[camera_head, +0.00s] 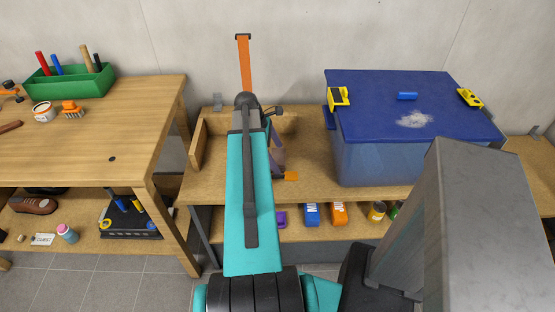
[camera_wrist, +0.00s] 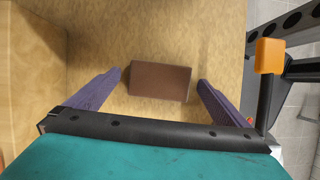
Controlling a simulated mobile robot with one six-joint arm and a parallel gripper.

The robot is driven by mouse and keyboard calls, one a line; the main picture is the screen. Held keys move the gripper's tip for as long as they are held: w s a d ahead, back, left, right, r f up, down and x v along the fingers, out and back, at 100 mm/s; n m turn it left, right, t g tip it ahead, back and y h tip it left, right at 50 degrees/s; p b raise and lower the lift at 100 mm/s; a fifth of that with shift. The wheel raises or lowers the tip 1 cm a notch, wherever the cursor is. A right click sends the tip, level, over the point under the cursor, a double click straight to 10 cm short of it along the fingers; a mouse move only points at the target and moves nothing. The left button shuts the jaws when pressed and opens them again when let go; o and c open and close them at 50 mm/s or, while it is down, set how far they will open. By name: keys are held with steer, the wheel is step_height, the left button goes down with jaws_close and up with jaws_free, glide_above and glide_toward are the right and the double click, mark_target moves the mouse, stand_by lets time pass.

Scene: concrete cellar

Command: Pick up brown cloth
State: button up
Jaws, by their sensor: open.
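The brown cloth (camera_wrist: 160,81) looks like a flat, folded dark brown rectangle lying on a wooden surface in the wrist view. My gripper (camera_wrist: 160,76) has its two purple fingers spread, one to the left and one to the right of the cloth, with a gap on each side. Nothing is held. In the head view one purple finger shows at the end of my arm, over the wooden bench (camera_head: 330,192) by the wall; the cloth is hidden there behind my arm.
A wooden board or wall (camera_wrist: 30,70) stands at the left in the wrist view. A black rod with an orange end (camera_wrist: 270,56) is near the right finger. In the head view a blue lidded box (camera_head: 375,155) stands right of my arm. A wooden table (camera_head: 90,140) is at left.

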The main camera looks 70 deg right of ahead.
mark_target(278, 156)
steer(key=shift+x, duration=0.8)
steer(key=c, duration=1.1)
steer(key=shift+r, duration=0.15)
steer(key=shift+r+b, duration=0.55)
steer(key=shift+r, duration=4.35)
